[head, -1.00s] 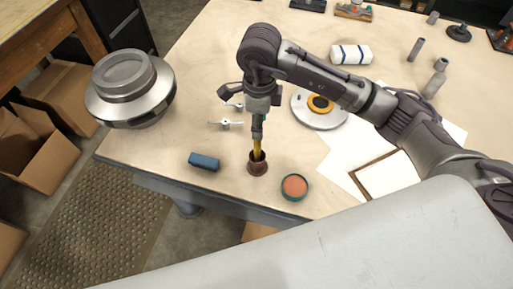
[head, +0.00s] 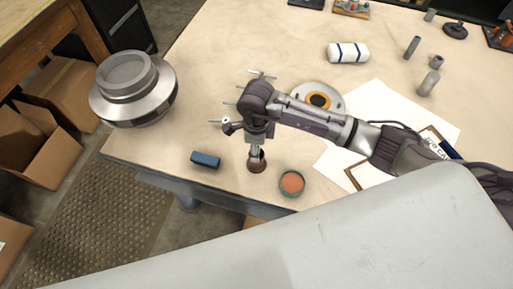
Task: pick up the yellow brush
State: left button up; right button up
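My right arm reaches in from the right, and its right gripper (head: 256,152) points down at a small brown cup (head: 257,167) near the table's front edge. The fingers are at the cup's mouth. The yellow brush cannot be made out now; the gripper and arm cover the place above the cup where it stood. Whether the fingers are open or shut on it cannot be told. My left gripper is not in view.
A blue block (head: 205,160) lies left of the cup, and a round tin with a reddish top (head: 292,183) stands right of it. A disc with a yellow ring (head: 318,100) and white papers (head: 390,110) lie behind. A large silver round thing (head: 150,105) overlaps the table's left edge.

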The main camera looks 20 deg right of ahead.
grip_shut()
